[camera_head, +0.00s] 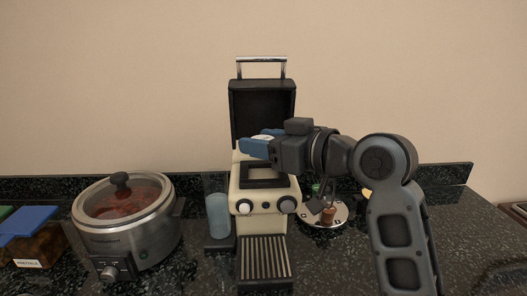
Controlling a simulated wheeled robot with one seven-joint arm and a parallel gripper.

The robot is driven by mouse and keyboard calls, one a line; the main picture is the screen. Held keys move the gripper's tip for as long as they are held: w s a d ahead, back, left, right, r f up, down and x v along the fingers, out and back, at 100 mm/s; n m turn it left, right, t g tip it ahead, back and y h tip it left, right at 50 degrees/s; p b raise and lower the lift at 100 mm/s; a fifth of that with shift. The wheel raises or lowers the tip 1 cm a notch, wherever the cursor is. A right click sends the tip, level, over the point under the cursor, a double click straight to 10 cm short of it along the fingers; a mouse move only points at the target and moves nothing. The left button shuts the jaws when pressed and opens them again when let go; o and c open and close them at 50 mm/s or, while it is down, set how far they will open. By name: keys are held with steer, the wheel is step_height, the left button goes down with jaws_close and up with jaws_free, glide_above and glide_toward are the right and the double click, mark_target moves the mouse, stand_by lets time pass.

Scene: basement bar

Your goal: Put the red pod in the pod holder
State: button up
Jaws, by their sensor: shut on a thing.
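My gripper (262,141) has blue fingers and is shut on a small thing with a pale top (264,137). The fingers hide its sides, so I cannot tell its colour. The gripper is above the cream coffee machine (244,203), in front of its raised black lid (262,104). The dark square opening in the machine's top (265,171), apparently the pod holder, is below the fingers. A round pod stand (338,220) right of the machine bears a reddish-brown pod (329,215) and a green one (316,189). My arm partly hides this stand.
A slow cooker (135,240) with a glass lid stands left of the machine. A pale blue bottle (217,215) stands close to the machine's left side. A blue-lidded box (30,222) is at the far left. The right counter (475,235) is mostly clear.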

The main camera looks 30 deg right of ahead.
mark_target(263, 176)
step_height(263, 176, down, 2)
steer(key=shift+f, duration=0.15)
steer(key=shift+f, duration=0.1)
steer(key=shift+f+b, duration=0.3)
steer(key=shift+f, duration=0.05)
steer(key=shift+f, duration=0.2)
steer(key=o, duration=1)
